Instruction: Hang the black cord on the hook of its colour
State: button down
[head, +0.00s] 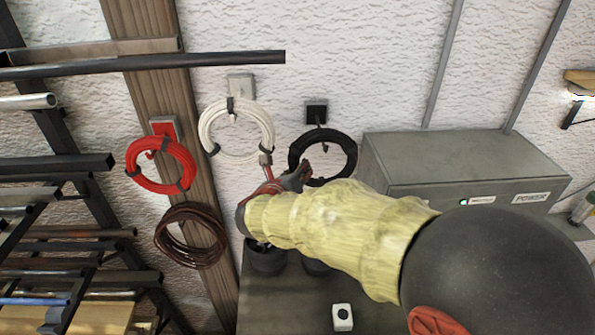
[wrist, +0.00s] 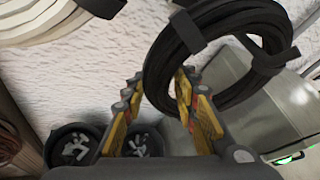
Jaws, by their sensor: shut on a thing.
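The black cord (head: 347,143) is a coil bound with ties, upright in front of the white wall. It fills the upper right of the wrist view (wrist: 215,32). My gripper (head: 299,176) is shut on the coil's lower left side; in the wrist view the strand passes between its fingers (wrist: 158,84). The black hook plate (head: 316,112) is on the wall directly above the coil. The coil's top is close below it, but I cannot tell whether it rests on the hook. The hook is not clear in the wrist view.
A white coil (head: 208,128) hangs on a white plate and a red coil (head: 135,157) on a red plate, both to the left. A brown coil (head: 166,243) hangs lower. A grey power cabinet (head: 455,152) stands close right. Dark cups (head: 265,262) stand below my gripper.

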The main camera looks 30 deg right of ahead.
dwell(0.4)
jog(key=c, duration=1.3)
grip_release()
jog(key=shift+f, duration=0.15)
jog(key=v, duration=1.2)
jog(key=s+a+f+m+g+y+b, duration=0.1)
jog(key=s+f+m+y+b, duration=0.2)
jog(key=s+f+m+b, duration=0.4)
jog(key=s+a+f+m+g+y+b, duration=0.1)
jog(key=s+f+m+g+y+b, duration=0.1)
jog(key=s+f+m+b, duration=0.4)
jog(key=s+a+f+m+g+y+b, duration=0.1)
jog(key=s+f+m+y+b, duration=0.4)
jog(key=f+m+b, duration=0.8)
notch_tip(320, 180, down, 4)
jog(key=s+a+m, duration=0.1)
jog(key=s+m, duration=0.1)
jog(key=m, duration=0.4)
jog(key=shift+s+f+m+g+b, duration=0.2)
jog(key=shift+s+m+g+b, duration=0.1)
jog(key=shift+s+g, duration=0.1)
